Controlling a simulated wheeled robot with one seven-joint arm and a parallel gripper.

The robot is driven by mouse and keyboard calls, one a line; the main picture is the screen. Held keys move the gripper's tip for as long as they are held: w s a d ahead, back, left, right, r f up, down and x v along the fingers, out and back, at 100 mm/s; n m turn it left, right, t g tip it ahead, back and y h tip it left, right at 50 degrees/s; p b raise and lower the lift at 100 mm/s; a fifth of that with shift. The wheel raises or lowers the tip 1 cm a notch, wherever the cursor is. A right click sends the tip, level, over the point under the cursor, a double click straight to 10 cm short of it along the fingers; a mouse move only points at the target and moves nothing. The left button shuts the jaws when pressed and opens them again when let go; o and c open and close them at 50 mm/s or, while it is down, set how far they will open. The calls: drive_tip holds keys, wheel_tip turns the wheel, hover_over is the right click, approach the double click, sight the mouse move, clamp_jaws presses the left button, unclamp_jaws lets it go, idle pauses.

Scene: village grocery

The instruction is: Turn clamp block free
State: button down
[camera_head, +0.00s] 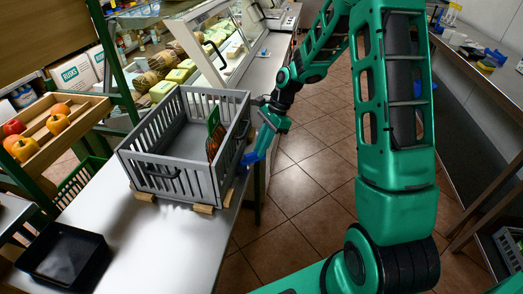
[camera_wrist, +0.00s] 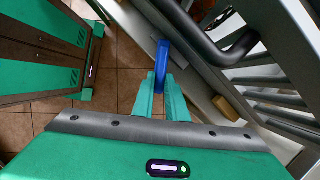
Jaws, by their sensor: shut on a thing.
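The blue clamp block (camera_head: 249,158) is at the right side of the grey slatted crate (camera_head: 165,171), near the table's right edge. My gripper (camera_head: 260,151) reaches it from the right and is shut on it. In the wrist view the blue clamp block (camera_wrist: 161,62) stands between the green fingertips of my gripper (camera_wrist: 162,84), beside the crate's dark handle (camera_wrist: 215,42). The fingers hide part of the block. I cannot tell whether it still touches the crate.
The crate rests on wooden blocks (camera_head: 203,209) on the white table (camera_head: 150,240) and holds a green and orange packet (camera_head: 214,133). A black tray (camera_head: 65,256) lies front left. A glass display counter (camera_head: 205,50) stands behind. Tiled floor (camera_head: 310,180) is open at right.

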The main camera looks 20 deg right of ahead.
drive_tip(key=shift+w+a+n+g+h, duration=0.15)
drive_tip(key=shift+w+n+g, duration=0.3)
drive_tip(key=shift+n, duration=0.65)
drive_tip(key=shift+w+a+n+g+h, duration=0.15)
drive_tip(key=shift+w+n+g, duration=0.3)
drive_tip(key=shift+n, duration=0.65)
drive_tip(key=shift+w+d, duration=0.1)
drive_tip(key=shift+w, duration=0.05)
drive_tip(key=c, duration=1.8)
unclamp_jaws()
drive_tip(key=shift+o, duration=0.2)
drive_tip(key=v, duration=1)
drive_tip(key=shift+r, duration=0.35)
drive_tip(key=shift+d, duration=0.1)
